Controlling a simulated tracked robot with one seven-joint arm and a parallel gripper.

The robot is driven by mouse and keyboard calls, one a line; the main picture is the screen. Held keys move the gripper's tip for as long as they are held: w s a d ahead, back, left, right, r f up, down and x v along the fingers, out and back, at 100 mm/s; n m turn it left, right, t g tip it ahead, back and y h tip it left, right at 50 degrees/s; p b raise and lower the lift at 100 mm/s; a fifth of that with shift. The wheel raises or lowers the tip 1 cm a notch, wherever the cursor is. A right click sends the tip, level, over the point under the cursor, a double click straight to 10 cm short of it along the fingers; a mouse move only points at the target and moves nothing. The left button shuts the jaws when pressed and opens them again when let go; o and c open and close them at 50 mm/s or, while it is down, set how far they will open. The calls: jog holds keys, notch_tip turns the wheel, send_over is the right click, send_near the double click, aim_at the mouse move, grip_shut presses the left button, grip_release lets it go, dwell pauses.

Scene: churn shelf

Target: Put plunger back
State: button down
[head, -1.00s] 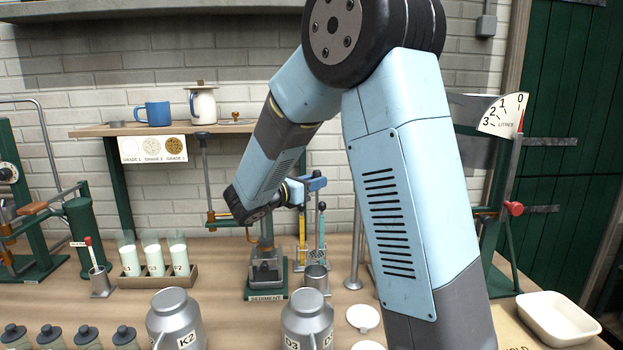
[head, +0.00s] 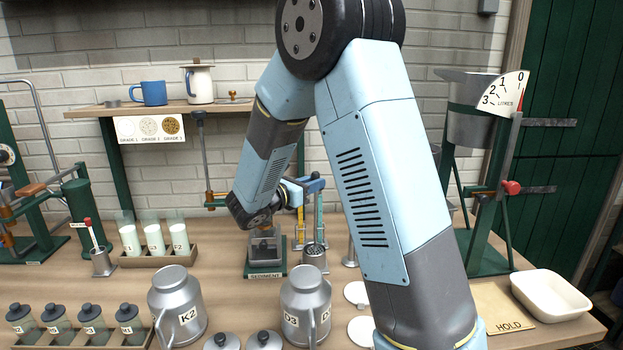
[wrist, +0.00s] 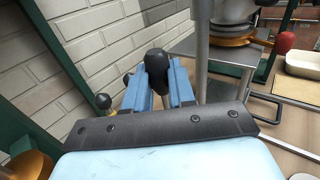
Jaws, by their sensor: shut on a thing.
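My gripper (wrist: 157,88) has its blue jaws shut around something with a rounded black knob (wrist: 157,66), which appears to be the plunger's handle. The knob sticks up between the jaws in the wrist view; what is below it is hidden there. In the head view my gripper (head: 305,185) is above and just right of the grey device on the green SEDIMENT base (head: 264,272). The plunger's rod cannot be made out clearly there. A small metal cup (head: 314,260) with a dotted top stands below the gripper, right of the SEDIMENT base.
A black-topped rod (head: 204,150) stands left of my arm, near the shelf (head: 90,130). Tubes in a wooden rack (head: 158,258), cans K2 (head: 178,315) and D3 (head: 306,310), and a white tray (head: 550,298) occupy the bench. A measuring stand (head: 490,235) is right.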

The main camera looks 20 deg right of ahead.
jog(key=shift+f, duration=2.1)
jog(key=c, duration=0.9)
grip_release()
jog(key=shift+o, duration=0.2)
